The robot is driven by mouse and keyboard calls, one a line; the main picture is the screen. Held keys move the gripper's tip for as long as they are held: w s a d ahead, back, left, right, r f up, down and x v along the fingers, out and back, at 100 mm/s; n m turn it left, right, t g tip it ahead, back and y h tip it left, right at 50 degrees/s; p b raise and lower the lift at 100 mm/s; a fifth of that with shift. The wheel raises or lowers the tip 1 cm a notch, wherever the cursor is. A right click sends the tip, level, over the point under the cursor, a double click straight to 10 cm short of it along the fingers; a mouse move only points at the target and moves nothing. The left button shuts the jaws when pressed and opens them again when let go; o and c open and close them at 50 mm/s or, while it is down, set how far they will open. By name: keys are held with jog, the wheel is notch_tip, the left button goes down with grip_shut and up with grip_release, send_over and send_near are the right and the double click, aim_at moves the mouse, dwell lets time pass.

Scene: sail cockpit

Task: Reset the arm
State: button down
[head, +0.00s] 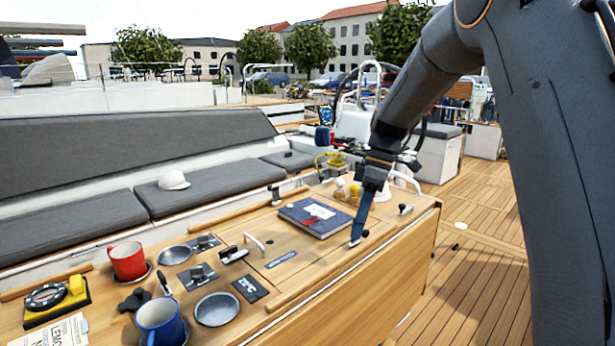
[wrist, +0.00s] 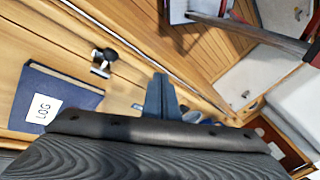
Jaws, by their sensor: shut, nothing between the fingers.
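My gripper (head: 358,232) is shut and empty in the head view. It points down over the right part of the wooden cockpit table, just right of the dark blue logbook. Its tips are close to the table top, and I cannot tell whether they touch it. In the wrist view, my gripper's blue fingers (wrist: 161,93) are together with nothing between them. The logbook (wrist: 55,98), with a white LOG label, lies left of them.
The table (head: 300,264) holds a red mug (head: 128,261), a blue mug (head: 160,322), metal dishes (head: 217,309) and a yellow-cased compass (head: 56,296) to the left. A grey bench (head: 215,187) with a white cap (head: 173,180) stands behind. Open deck (head: 480,275) lies right.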

jog(key=s+d+f+m+t+h+b, duration=0.1)
jog(key=s+d+f+m+b, duration=0.1)
jog(key=s+f+m, duration=0.5)
jog(key=s+d+f+m+t+h+b, duration=0.2)
jog(key=s+d+f+m, duration=0.3)
jog(key=s, duration=1)
notch_tip(320, 180, down, 4)
jog(key=m+b, duration=0.1)
jog(key=m, duration=0.2)
jog(key=shift+s+d+b, duration=0.15)
jog(key=shift+s+b, duration=0.15)
jog(key=shift+b, duration=0.05)
jog(key=shift+r, duration=0.1)
